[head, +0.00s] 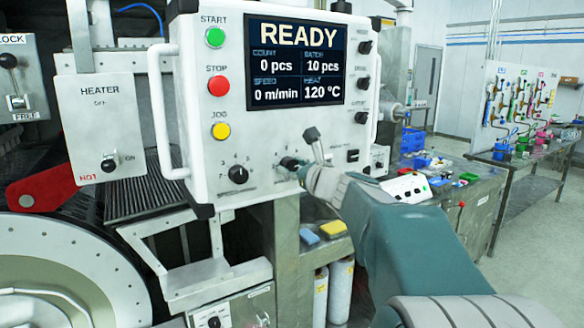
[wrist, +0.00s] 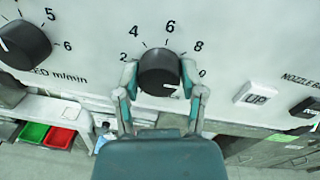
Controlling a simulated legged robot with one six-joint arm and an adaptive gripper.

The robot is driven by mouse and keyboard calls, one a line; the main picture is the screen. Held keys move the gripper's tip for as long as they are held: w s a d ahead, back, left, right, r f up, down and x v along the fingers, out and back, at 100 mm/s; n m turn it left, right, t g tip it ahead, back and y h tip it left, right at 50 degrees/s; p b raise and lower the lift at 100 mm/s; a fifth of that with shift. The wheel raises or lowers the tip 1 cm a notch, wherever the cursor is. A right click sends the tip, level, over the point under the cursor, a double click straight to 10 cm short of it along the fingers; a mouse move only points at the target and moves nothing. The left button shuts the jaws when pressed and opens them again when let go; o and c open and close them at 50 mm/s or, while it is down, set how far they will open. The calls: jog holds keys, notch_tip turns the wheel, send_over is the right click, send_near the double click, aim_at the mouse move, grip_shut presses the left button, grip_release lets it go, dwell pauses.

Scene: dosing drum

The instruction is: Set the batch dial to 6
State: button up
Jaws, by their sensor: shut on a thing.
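The batch dial (wrist: 158,66) is a black round knob on the white panel. In the wrist view, 2, 4, 6 and 8 are printed around it, with a last number at right partly hidden by a finger. A small white mark shows at the knob's lower right, toward that last number. My gripper (wrist: 159,73) is shut on the knob, one finger on each side. In the head view, the batch dial (head: 289,163) is partly hidden by my gripper (head: 303,172). The screen (head: 295,62) reads READY, with BATCH at 10 pcs and COUNT at 0 pcs.
The speed dial (head: 238,174) sits left of the batch dial and also shows in the wrist view (wrist: 24,45). A handle (head: 166,110) juts from the panel's left side.

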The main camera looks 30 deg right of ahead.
jog(key=n, duration=0.3)
jog(key=shift+n, duration=0.4)
jog(key=n, duration=0.4)
jog(key=shift+a+n+g, duration=0.1)
jog(key=shift+n+g, duration=0.2)
jog(key=n, duration=0.4)
jog(key=shift+h, duration=0.3)
jog(key=shift+f+n, duration=0.15)
jog(key=shift+n, duration=1.75)
jog(key=shift+f, duration=0.1)
jog(key=o, duration=1.1)
jog(key=shift+w, duration=0.1)
jog(key=shift+o, duration=0.2)
jog(key=shift+a, duration=0.1)
